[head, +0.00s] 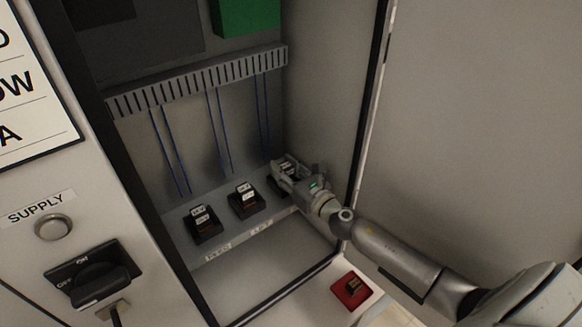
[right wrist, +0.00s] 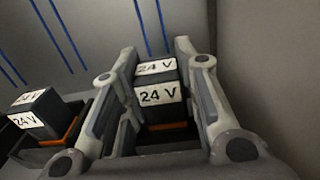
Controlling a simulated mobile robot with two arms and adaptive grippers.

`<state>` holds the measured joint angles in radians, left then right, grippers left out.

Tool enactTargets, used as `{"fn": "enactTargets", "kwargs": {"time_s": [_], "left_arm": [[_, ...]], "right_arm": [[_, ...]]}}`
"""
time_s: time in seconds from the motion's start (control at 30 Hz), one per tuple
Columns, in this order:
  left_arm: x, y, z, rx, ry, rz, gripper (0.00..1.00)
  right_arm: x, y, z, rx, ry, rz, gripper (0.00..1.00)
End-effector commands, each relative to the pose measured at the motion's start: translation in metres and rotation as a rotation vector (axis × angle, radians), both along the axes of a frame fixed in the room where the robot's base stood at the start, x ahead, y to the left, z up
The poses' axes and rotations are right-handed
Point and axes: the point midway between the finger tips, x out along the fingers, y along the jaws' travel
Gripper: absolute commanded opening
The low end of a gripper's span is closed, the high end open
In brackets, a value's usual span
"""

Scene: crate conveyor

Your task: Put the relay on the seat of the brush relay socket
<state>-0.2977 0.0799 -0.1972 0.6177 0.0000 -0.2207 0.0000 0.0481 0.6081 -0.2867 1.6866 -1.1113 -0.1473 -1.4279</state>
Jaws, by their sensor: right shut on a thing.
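My right gripper (head: 284,176) is at the rightmost of three sockets on the cabinet shelf. It is shut on a dark relay (right wrist: 158,104) with white "24 V" labels and an orange base, one finger on each side of it. The relay looks upright at the socket. I cannot tell whether it is fully down on the seat, because the fingers and the gripper body hide the lower part. The label of this socket is hidden in the head view. My left gripper is not in view.
Two similar relays stand in the left socket (head: 204,228) and middle socket (head: 245,203). A red tray (head: 341,290) with a small dark and orange part lies at lower right. Blue wires hang behind from a slotted duct (head: 200,82). The cabinet wall rises close on the right.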

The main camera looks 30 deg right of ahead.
Motion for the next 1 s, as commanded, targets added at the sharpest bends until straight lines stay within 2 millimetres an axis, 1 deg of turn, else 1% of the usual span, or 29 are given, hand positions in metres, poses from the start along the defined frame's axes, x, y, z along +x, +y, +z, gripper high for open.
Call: {"fn": "enactTargets", "kwargs": {"time_s": [0.03, 0.07, 0.1, 0.17, 0.23, 0.33, 0.43, 0.57, 0.67, 0.77, 1.0], "left_arm": [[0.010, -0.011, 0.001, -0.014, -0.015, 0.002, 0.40], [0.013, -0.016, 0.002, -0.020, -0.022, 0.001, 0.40], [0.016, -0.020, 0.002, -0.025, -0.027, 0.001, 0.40], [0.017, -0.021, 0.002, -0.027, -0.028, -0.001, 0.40], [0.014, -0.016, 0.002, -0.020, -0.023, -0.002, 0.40], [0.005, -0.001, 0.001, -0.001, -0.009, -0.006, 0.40], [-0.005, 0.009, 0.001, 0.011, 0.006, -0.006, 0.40], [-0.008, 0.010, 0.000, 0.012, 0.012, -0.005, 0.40], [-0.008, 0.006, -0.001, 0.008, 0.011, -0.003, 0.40], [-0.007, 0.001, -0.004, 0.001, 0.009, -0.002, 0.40], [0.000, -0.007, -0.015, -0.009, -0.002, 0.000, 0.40]], "right_arm": [[0.001, -0.008, -0.001, -0.007, 0.002, -0.018, 0.01], [0.001, -0.008, -0.001, -0.008, 0.003, -0.019, 0.01], [0.001, -0.009, -0.002, -0.008, 0.003, -0.020, 0.34], [0.001, -0.009, -0.002, -0.008, 0.003, -0.019, 0.42], [0.001, -0.008, -0.002, -0.008, 0.003, -0.018, 0.51], [0.001, -0.008, -0.001, -0.008, 0.003, -0.017, 0.51], [0.001, -0.008, -0.001, -0.007, 0.003, -0.016, 0.51], [0.000, -0.007, -0.001, -0.007, 0.003, -0.015, 0.51], [-0.005, -0.008, -0.002, -0.008, 0.003, -0.015, 0.51], [-0.016, -0.010, -0.003, -0.009, 0.004, -0.014, 0.51], [-0.053, -0.014, -0.004, -0.008, 0.005, -0.013, 0.51]]}}
